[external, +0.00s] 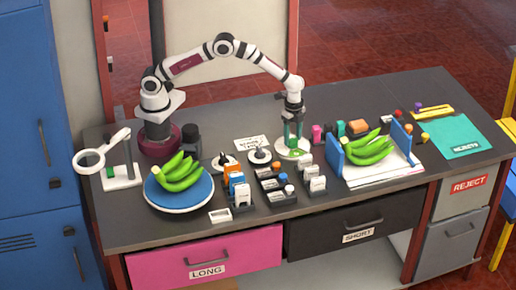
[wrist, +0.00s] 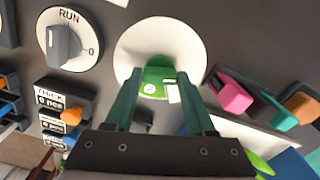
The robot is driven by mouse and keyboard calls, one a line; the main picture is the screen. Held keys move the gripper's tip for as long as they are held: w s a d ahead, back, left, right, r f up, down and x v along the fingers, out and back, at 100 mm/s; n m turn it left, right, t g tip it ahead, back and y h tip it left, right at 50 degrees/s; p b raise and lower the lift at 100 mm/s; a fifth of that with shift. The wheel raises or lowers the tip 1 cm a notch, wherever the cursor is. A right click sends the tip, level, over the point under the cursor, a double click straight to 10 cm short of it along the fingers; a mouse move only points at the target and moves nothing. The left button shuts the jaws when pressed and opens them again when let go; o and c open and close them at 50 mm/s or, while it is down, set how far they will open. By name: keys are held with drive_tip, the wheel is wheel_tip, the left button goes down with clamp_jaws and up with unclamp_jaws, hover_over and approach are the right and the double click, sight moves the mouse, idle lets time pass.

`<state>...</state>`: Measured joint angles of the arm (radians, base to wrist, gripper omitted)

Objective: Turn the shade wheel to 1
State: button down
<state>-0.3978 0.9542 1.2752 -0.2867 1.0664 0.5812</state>
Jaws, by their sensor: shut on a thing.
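A round white disc (external: 281,153) stands on the table below my gripper; in the wrist view the disc (wrist: 143,42) fills the upper middle. A green hub (wrist: 155,76), which looks like the shade wheel, sits on it with a small white mark and a white strip beside it. My gripper (external: 293,146) points down over the disc. In the wrist view its teal fingers (wrist: 156,84) are on both sides of the green hub and shut on it. No number 1 can be read, and part of the disc is hidden by the fingers.
A RUN dial (wrist: 64,42) stands left of the disc, another dial (external: 225,162) further left. Pink, teal and orange blocks (wrist: 235,94) lie close on the right. Label holders (external: 272,185) stand in front. Green bananas lie on a blue plate (external: 153,198) and between blue-ended panels (external: 336,157).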

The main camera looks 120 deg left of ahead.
sight(293, 138)
drive_tip(key=shift+n, duration=0.3)
drive_tip(key=n, duration=0.6)
drive_tip(key=shift+n, duration=0.3)
drive_tip(key=n, duration=0.6)
drive_tip(key=shift+n, duration=0.4)
drive_tip(key=shift+r, duration=0.1)
drive_tip(key=shift+c, duration=1.2)
unclamp_jaws()
wheel_tip(293, 138, up, 16)
